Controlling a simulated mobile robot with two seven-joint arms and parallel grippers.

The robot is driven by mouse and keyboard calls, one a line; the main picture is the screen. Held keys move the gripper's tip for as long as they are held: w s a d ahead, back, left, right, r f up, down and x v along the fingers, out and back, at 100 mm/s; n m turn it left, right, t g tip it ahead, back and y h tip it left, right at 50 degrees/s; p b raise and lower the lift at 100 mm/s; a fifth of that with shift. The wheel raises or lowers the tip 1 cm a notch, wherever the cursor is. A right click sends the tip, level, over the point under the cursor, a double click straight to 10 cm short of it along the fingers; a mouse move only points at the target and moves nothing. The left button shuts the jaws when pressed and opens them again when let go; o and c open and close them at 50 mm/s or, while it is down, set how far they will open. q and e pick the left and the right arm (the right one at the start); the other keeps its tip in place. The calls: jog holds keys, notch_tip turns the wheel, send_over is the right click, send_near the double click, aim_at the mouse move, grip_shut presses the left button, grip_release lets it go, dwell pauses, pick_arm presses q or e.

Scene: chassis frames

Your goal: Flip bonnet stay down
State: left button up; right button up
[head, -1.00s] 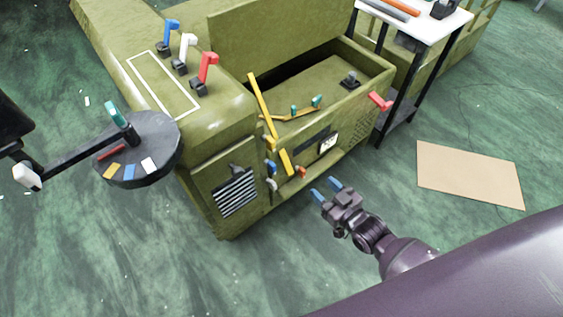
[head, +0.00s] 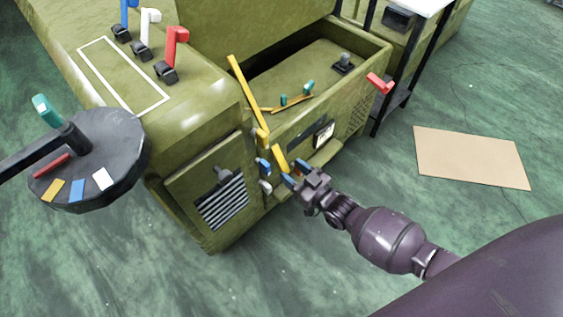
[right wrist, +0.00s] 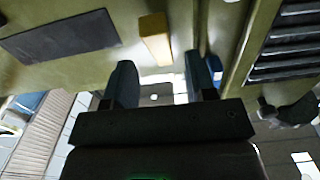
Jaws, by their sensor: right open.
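A long yellow bar (head: 248,95), which looks like the bonnet stay, slants up from the front edge of the open bay of the green chassis (head: 210,130). A shorter yellow lever (head: 280,158) stands tilted low on the front face. My right gripper (head: 296,173) is just below and in front of that lever, with its blue-tipped fingers apart. In the right wrist view the lever (right wrist: 155,38) shows beyond the open fingers (right wrist: 162,75), with nothing between them. My left gripper is not in view.
Red, white and blue levers stand on the chassis top at the left; the red lever (head: 172,52) is nearest. A dark round disc (head: 90,160) stands at the left. A red handle (head: 380,83) sticks out at the right. A cardboard sheet (head: 472,158) lies on the floor.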

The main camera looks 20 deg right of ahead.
aim_at(283, 163)
jog(key=shift+b+x, duration=0.4)
jog(key=shift+x, duration=1.75)
grip_shut()
